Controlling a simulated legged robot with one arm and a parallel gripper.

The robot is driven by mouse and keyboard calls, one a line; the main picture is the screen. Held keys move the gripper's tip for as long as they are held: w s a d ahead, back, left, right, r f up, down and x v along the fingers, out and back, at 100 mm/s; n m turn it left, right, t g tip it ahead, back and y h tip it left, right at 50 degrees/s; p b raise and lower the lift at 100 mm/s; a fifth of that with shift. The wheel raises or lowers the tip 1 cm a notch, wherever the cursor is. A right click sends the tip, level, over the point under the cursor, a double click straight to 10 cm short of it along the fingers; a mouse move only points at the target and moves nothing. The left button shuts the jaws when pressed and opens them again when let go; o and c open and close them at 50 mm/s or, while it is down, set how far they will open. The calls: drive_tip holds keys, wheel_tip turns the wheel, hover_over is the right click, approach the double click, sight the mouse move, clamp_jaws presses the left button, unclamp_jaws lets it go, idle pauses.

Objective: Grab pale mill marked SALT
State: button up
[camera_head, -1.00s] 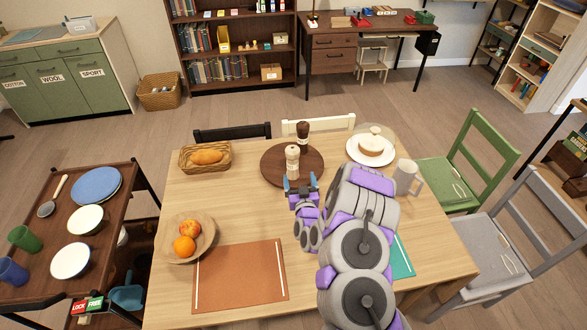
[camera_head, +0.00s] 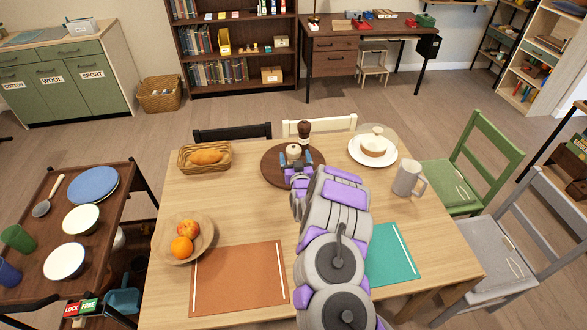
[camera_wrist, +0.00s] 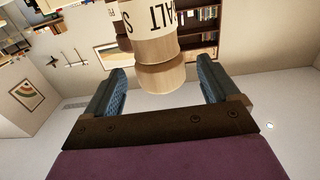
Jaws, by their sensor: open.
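The pale mill (camera_head: 293,150) stands on the round dark wooden board (camera_head: 271,170), mostly hidden behind my gripper. In the wrist view the pale mill (camera_wrist: 156,50) appears upside down, with dark SALT lettering partly cut off at the top edge. My gripper (camera_head: 297,159) is open, just in front of the mill. In the wrist view its two blue fingers (camera_wrist: 162,78) lie left and right of the mill's end, with gaps on both sides. A dark mill (camera_head: 304,130) stands close behind the pale one.
A bread basket (camera_head: 205,157) is left of the board, and a fruit bowl (camera_head: 205,249) is nearer. A cake plate (camera_head: 357,155) and a grey mug (camera_head: 408,178) stand to the right. Orange and teal placemats lie in front. Chairs surround the table.

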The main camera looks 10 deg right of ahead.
drive_tip(key=shift+w+f+b, duration=0.1)
drive_tip(key=shift+w+b, duration=0.95)
drive_tip(key=shift+w, duration=1.5)
drive_tip(key=c, duration=1.5)
